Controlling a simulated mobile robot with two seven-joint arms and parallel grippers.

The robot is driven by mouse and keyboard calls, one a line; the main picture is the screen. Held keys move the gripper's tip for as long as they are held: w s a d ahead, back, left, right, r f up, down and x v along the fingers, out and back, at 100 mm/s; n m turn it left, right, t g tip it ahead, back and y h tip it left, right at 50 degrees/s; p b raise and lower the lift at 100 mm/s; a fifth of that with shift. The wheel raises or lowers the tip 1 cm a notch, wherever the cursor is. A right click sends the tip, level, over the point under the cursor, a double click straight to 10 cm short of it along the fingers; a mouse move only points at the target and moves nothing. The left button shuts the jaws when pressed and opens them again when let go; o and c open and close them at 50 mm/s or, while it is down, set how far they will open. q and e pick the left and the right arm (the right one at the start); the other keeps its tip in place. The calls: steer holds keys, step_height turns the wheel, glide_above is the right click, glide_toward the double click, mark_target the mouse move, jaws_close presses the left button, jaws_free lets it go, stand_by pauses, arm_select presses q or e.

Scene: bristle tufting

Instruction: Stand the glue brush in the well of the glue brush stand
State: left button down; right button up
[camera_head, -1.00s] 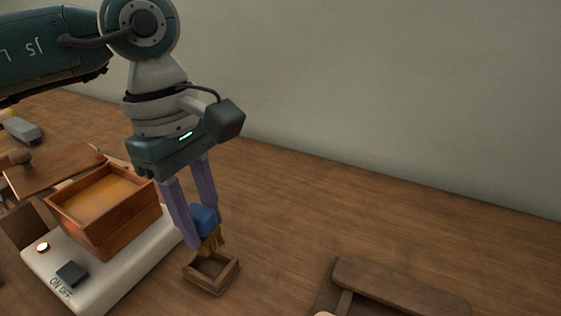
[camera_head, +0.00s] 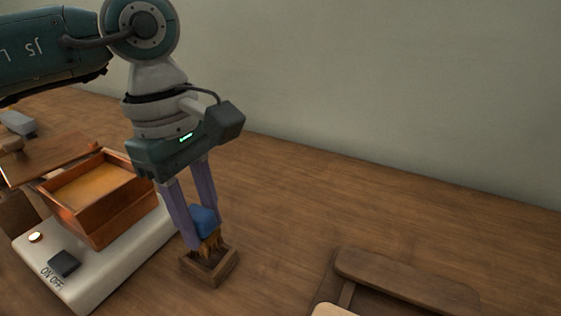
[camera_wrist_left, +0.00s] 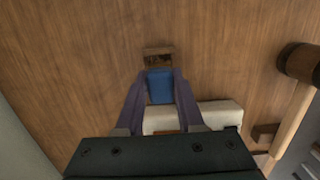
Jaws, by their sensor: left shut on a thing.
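The glue brush (camera_head: 204,221) has a blue block-like upper part and tan bristles pointing down. My left gripper (camera_head: 203,240) is shut on it, one purple finger on each side. The glue brush stand (camera_head: 226,273) is a small square wooden frame on the table with an open well. The bristle tips overlap the well in the head view; I cannot tell how deep they reach. In the left wrist view the blue part of the brush (camera_wrist_left: 160,87) sits between the fingers, with the stand (camera_wrist_left: 158,50) just beyond it. My right gripper is not in view.
Left of the stand is a white heater (camera_head: 91,284) with a switch, carrying an open wooden box (camera_head: 108,219) of amber glue. A wooden lid with a knob (camera_head: 50,161) lies behind it. A wooden piece (camera_head: 405,280) is at front right. The table's middle is clear.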

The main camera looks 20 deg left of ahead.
arm_select(q)
steer(key=shift+f+b, duration=1.25)
steer(key=shift+f, duration=0.2)
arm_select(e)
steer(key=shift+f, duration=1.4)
arm_select(q)
steer(key=shift+f+b, duration=0.3)
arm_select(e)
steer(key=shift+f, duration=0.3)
arm_select(q)
steer(key=shift+c, duration=0.2)
jaws_free()
steer(key=shift+r, duration=0.15)
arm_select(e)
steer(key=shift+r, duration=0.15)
arm_select(q)
steer(key=shift+r+p, duration=2.6)
steer(key=shift+r, duration=0.85)
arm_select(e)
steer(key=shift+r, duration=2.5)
